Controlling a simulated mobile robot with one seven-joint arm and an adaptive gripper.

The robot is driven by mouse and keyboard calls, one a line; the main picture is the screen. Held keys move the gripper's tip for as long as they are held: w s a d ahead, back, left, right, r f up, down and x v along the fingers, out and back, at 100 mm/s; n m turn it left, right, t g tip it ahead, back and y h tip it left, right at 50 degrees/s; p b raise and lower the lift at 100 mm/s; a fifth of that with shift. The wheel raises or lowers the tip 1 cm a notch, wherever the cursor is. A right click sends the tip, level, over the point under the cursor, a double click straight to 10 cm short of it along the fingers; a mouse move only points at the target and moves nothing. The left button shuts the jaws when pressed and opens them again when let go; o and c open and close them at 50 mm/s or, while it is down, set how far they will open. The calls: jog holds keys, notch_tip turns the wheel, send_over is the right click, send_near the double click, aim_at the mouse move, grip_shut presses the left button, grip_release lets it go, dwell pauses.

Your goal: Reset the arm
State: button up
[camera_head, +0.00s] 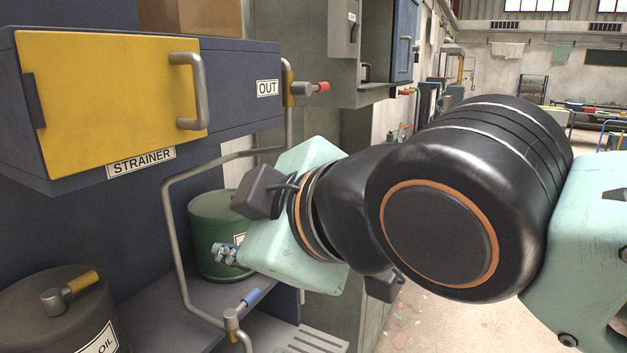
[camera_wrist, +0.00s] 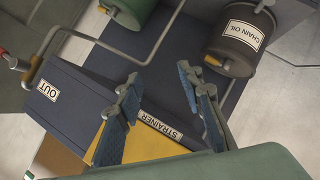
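My gripper (camera_wrist: 159,72) shows in the wrist view as two blue-padded fingers spread apart, with nothing between them. In the head view only a small part of my gripper (camera_head: 228,254) shows at the left end of my arm, in front of the green canister. My arm reaches from the right edge across the middle of the head view, with a large black joint and mint-coloured housings. The dark blue strainer box (camera_head: 234,88) with a yellow door (camera_head: 105,105) is at the upper left. The door looks closed, and its grey handle (camera_head: 190,92) is clear of my gripper.
A green canister (camera_head: 205,215) stands on the shelf behind my gripper. A chain oil can (camera_wrist: 240,42) is also there. A bent grey pipe (camera_head: 172,235) with a blue-handled valve (camera_head: 240,308) runs close by. A red-handled valve (camera_head: 312,88) sits beside the box. Open floor lies lower right.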

jog(key=s+d+f+m+g+h, duration=0.1)
jog(key=d+f+m+g+h, duration=0.1)
jog(key=d+f+m, duration=0.6)
jog(key=s+d+f+m+g+h, duration=0.2)
jog(key=d+f+m+h, duration=0.3)
jog(key=d+f+m, duration=0.4)
jog(key=d+f, duration=0.4)
jog(key=d, duration=0.1)
jog(key=shift+f+h, duration=0.25)
jog(key=shift+h, duration=0.05)
jog(key=shift+a, duration=0.1)
jog(key=shift+c, duration=0.6)
jog(key=shift+a, duration=0.15)
